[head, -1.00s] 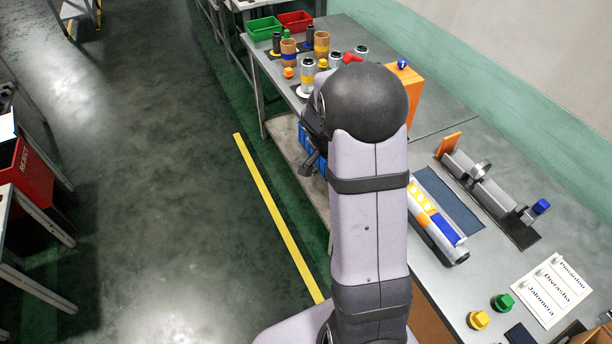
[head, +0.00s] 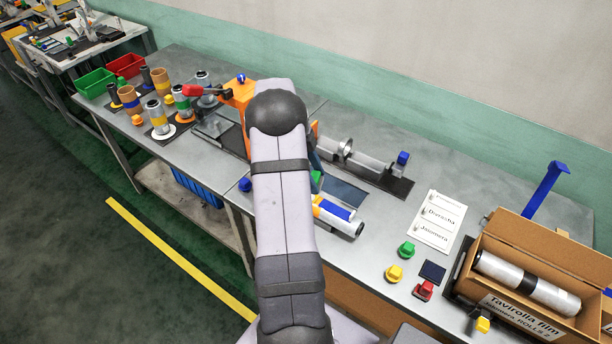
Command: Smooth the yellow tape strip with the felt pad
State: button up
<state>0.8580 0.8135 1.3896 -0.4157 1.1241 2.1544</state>
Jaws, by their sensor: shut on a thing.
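The silver roll (head: 347,226) lies on the bench just right of my arm, and a blue label shows on it. The yellow tape strip (head: 317,208) shows at the roll's left part, partly hidden behind my arm. A sliver of my gripper (head: 315,168) shows past the arm's right edge, above the left end of the roll. It is shut on a small green thing (head: 316,182), which seems to be the felt pad. My arm hides the fingertips, so I cannot tell whether the pad touches the tape.
The dark mat (head: 346,193) lies behind the roll, and a metal spindle fixture (head: 370,165) stands beyond it. Green (head: 406,249), yellow (head: 394,273) and red (head: 423,290) knobs sit at right front. Cans and bins stand at far left.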

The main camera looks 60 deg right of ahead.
jog(key=shift+f+b, duration=1.25)
jog(key=shift+f, duration=1.35)
jog(key=shift+f+b, duration=0.35)
jog(key=shift+f, duration=0.05)
jog(key=shift+w, duration=0.2)
jog(key=shift+w, duration=0.5)
jog(key=shift+w+b, duration=0.15)
jog(key=shift+b, duration=0.2)
jog(key=shift+w+a, duration=0.1)
jog(key=shift+w, duration=0.35)
jog(key=shift+w+f, duration=0.1)
